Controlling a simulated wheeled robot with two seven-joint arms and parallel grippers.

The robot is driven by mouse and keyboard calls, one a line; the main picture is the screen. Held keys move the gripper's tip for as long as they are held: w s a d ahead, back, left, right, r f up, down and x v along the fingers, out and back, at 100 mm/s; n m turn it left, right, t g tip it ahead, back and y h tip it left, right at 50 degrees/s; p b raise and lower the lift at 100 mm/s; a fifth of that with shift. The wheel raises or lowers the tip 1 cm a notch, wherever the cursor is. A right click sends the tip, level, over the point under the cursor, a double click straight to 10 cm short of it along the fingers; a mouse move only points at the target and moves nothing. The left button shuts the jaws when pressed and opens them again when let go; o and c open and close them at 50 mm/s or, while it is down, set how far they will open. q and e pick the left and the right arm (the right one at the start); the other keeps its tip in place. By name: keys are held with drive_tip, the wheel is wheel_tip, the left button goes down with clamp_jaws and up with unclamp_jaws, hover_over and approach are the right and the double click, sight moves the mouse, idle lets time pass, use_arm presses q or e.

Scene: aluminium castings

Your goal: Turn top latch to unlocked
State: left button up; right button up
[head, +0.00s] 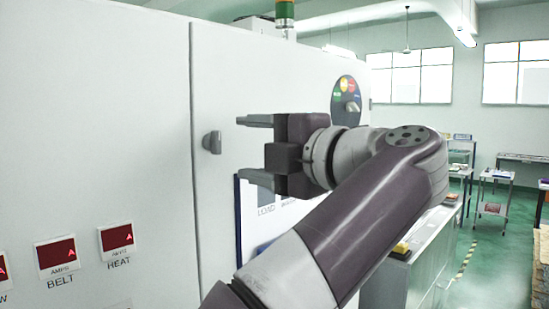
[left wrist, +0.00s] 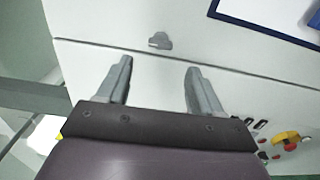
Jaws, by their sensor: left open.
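The top latch is a small grey knob (head: 212,142) on the white cabinet front, just right of a vertical panel seam. It also shows in the left wrist view (left wrist: 160,41), ahead of the fingertips and roughly centred between them. Whether it stands at locked or unlocked I cannot tell. My left gripper (head: 240,147) is open, with its fingers one above the other and pointing left toward the latch. In the left wrist view the gripper (left wrist: 158,64) has nothing between its fingers and looks apart from the latch. My right gripper is not in view.
A coloured dial with a knob (head: 348,101) is on the cabinet behind my arm. Red displays labelled BELT (head: 57,252) and HEAT (head: 117,237) are at lower left. A blue-framed panel (left wrist: 270,18) lies near the latch. Open floor and small tables (head: 494,175) lie at right.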

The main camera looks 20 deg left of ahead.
use_arm(q)
drive_tip(key=v, duration=0.5)
drive_tip(key=shift+a, duration=0.1)
